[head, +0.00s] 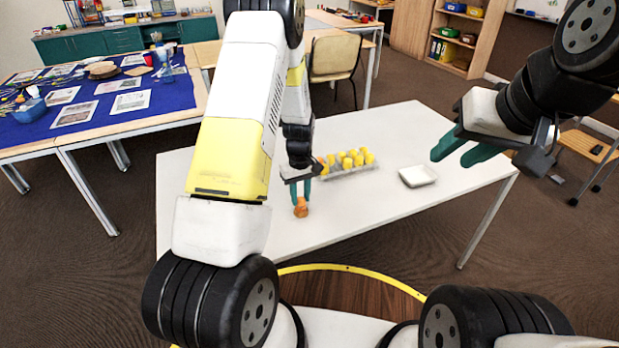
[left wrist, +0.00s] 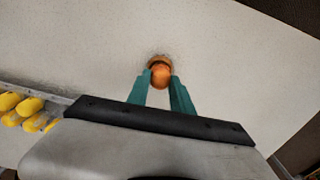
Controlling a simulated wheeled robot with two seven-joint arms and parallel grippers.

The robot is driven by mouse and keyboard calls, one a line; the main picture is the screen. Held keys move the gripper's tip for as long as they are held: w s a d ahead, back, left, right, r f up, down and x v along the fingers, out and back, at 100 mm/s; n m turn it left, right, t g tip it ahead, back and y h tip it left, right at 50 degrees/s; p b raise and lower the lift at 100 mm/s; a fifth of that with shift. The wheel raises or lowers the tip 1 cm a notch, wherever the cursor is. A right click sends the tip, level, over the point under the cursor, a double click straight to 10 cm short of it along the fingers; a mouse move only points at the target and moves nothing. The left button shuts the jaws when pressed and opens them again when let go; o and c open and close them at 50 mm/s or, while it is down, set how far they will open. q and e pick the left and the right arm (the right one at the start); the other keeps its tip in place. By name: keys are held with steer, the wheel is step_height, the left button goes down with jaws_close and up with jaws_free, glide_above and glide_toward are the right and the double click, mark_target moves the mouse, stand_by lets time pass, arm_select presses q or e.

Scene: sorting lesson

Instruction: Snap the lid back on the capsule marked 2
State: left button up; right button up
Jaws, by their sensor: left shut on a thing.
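My left gripper (head: 302,190) points down over the white table (head: 400,128), shut on a small orange piece (head: 301,209). In the left wrist view the orange piece (left wrist: 161,76) sits between the tips of the green fingers of my left gripper (left wrist: 160,82). A darker orange-brown rim (left wrist: 158,59) shows just behind it; I cannot tell whether the two are joined. Several yellow capsules (head: 358,157) stand in a grey rack (head: 347,174); they also show in the left wrist view (left wrist: 30,104). No number is readable. My right gripper (head: 458,152) is open and empty above the table's right side.
A small white tray (head: 417,176) lies right of the rack. The front of the white table is mostly clear. A table with a blue cloth (head: 100,105) stands at the left, a chair (head: 335,58) behind, and shelves (head: 455,35) at the back right.

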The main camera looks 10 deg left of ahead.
arm_select(q)
steer(key=shift+f, duration=0.6)
stand_by(0.7)
steer(key=o, duration=1)
steer(key=shift+r, duration=0.1)
